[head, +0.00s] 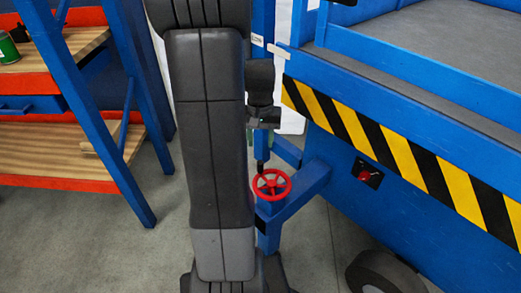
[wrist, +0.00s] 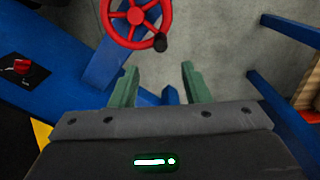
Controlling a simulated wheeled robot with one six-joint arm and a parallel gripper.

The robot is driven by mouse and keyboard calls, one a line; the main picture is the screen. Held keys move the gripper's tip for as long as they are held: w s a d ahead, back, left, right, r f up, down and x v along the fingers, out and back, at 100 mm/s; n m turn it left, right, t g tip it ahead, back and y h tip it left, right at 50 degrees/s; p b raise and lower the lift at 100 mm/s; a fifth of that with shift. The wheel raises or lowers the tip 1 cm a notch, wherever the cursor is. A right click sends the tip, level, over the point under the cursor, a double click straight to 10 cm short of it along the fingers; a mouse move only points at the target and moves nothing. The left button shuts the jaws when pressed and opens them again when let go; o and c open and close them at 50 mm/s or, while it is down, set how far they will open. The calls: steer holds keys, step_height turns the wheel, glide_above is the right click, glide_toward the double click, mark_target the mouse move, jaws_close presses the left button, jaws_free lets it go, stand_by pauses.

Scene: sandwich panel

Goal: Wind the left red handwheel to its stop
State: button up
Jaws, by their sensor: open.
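A red spoked handwheel (head: 271,184) lies nearly flat on a blue bracket beside the blue machine in the head view. It is the only handwheel I see. In the wrist view the handwheel (wrist: 136,15) is at the top, partly cut off by the frame edge. Its dark crank knob (wrist: 160,43) sits on the rim at the lower right. My gripper (wrist: 158,80) is open and empty, with its two green fingers apart. The knob lies beyond the fingertips, roughly in line with the gap. In the head view the fingers are not clear.
A red knob on a black plate (head: 366,175) is on the blue machine's side, below a yellow-black striped edge (head: 395,158). A blue-framed shelf unit (head: 55,155) with wooden boards stands at the left. A dark wheel (head: 385,272) is at the lower right. Grey floor lies between.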

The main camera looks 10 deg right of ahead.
mark_target(260, 162)
step_height(260, 162, up, 3)
steer(key=shift+f, duration=0.1)
steer(key=shift+f, duration=0.1)
step_height(260, 162, down, 14)
steer(key=shift+r+b, duration=0.1)
steer(key=shift+b, duration=1.15)
steer(key=shift+r, duration=0.1)
